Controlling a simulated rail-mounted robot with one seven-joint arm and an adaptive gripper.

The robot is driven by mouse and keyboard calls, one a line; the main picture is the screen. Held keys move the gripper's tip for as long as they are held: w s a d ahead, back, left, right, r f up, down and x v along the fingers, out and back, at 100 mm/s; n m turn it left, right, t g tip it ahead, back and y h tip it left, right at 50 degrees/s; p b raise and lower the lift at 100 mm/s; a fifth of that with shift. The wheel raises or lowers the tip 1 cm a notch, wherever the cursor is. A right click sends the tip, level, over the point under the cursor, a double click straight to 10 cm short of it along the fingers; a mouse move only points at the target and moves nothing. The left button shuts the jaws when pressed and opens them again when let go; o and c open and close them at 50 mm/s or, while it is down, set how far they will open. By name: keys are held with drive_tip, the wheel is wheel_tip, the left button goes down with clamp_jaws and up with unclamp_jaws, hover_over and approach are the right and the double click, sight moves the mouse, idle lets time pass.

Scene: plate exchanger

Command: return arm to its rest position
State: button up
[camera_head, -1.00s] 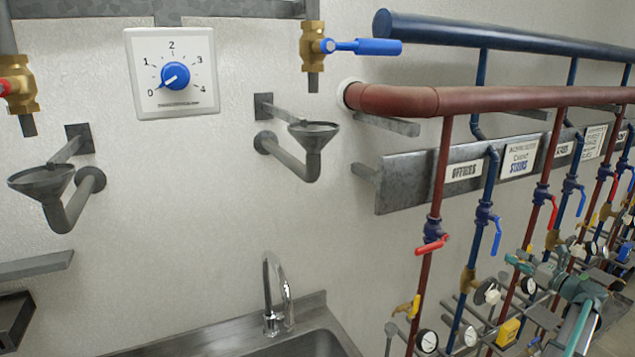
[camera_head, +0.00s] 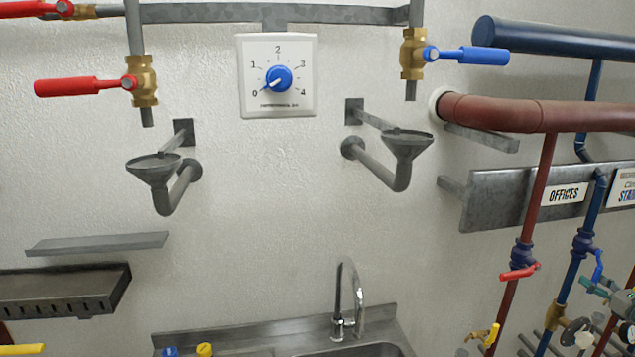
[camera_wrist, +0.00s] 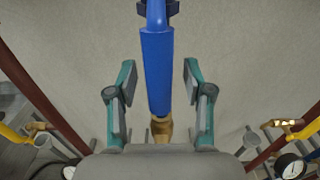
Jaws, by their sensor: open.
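My gripper (camera_wrist: 159,88) is open in the wrist view. Its two teal and grey fingers stand apart on either side of an upright blue bar (camera_wrist: 157,70), with gaps on both sides. In the head view only a few teal parts of my arm's end show at the right edge, near the blue valve lever (camera_head: 598,266) of a blue pipe; most of the arm is outside the picture.
A dial (camera_head: 278,78) on the wall points near 0. Red (camera_head: 85,86) and blue (camera_head: 483,55) valve handles flank it, above two grey funnels. A sink faucet (camera_head: 348,300) stands below. Red and blue pipes with gauges crowd the right. The wall's middle is clear.

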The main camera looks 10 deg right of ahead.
drive_tip(key=shift+s+a, duration=0.2)
drive_tip(key=shift+s, duration=0.3)
drive_tip(key=s, duration=1.1)
drive_tip(key=w, duration=1.1)
drive_tip(key=shift+w+d, duration=0.15)
drive_tip(key=shift+w, duration=0.25)
drive_tip(key=shift+s+d+f, duration=0.1)
drive_tip(key=shift+d+f, duration=0.05)
drive_tip(key=shift+d, duration=0.2)
drive_tip(key=shift+d+n+b, duration=0.2)
drive_tip(key=shift+n+b, duration=0.25)
drive_tip(key=shift+n, duration=0.15)
drive_tip(key=shift+w, duration=0.2)
drive_tip(key=shift+a, duration=0.1)
